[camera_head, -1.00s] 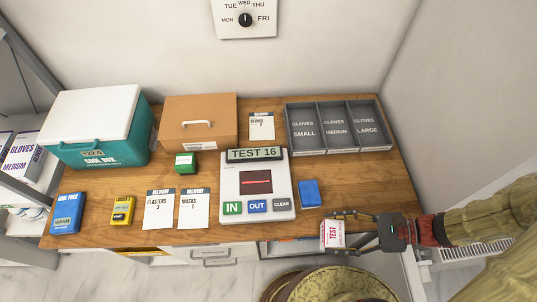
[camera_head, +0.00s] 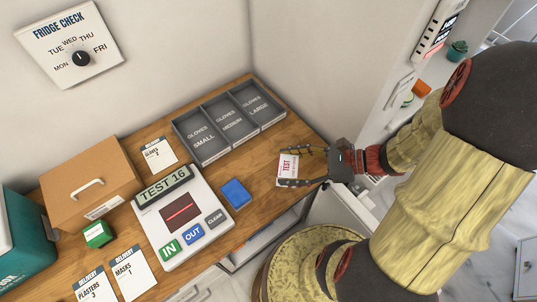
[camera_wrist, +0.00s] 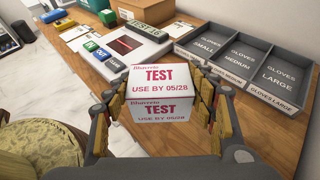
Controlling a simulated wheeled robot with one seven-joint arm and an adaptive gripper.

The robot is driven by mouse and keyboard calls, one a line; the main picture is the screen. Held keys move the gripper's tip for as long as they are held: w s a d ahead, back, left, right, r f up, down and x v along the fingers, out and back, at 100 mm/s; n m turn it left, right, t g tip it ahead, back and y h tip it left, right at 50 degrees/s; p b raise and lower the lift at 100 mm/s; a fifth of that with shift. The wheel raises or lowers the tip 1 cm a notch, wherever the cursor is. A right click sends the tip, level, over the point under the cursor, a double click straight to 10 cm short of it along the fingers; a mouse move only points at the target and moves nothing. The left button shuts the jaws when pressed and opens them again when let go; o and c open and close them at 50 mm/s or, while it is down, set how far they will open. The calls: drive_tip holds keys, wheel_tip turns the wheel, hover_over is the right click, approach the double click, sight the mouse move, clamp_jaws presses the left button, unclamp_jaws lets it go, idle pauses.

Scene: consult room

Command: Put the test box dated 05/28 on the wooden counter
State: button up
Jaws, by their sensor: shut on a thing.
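The test box (camera_wrist: 160,90) is white with pink print reading TEST and USE BY 05/28. My gripper (camera_wrist: 166,98) is shut on it, with a finger on each side, in the wrist view. In the head view the test box (camera_head: 286,168) is in my gripper (camera_head: 300,167) over the right front part of the wooden counter (camera_head: 262,212). Whether its underside touches the counter I cannot tell. The counter (camera_wrist: 265,120) also shows behind and beside the box in the wrist view.
A grey glove tray (camera_head: 203,159) stands at the back right. The scanner (camera_head: 190,248) reads TEST 16, with a blue block (camera_head: 236,193) beside it. A cardboard box (camera_head: 72,205), a green box (camera_head: 98,234) and papers lie left. Bare wood lies between the tray and the front edge.

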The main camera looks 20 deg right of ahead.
drive_tip(key=w+f, duration=0.1)
drive_tip(key=w, duration=0.1)
drive_tip(key=w+f+b, duration=0.1)
drive_tip(key=w, duration=0.1)
drive_tip(key=w+f, duration=0.1)
drive_tip(key=w, duration=0.1)
drive_tip(key=shift+d, duration=0.3)
drive_tip(key=w+f, duration=0.1)
drive_tip(key=w+f+b, duration=0.1)
drive_tip(key=w+f, duration=0.1)
drive_tip(key=w+f+b, duration=0.1)
drive_tip(key=f, duration=0.1)
drive_tip(key=shift+w+d, duration=0.25)
drive_tip(key=shift+w, duration=0.05)
drive_tip(key=shift+w+f, duration=0.3)
drive_tip(key=shift+f, duration=0.1)
drive_tip(key=shift+w+f+b, duration=0.15)
drive_tip(key=shift+f+b, duration=0.75)
drive_tip(key=shift+f, duration=0.7)
drive_tip(key=shift+f, duration=0.1)
drive_tip(key=o, duration=1.2)
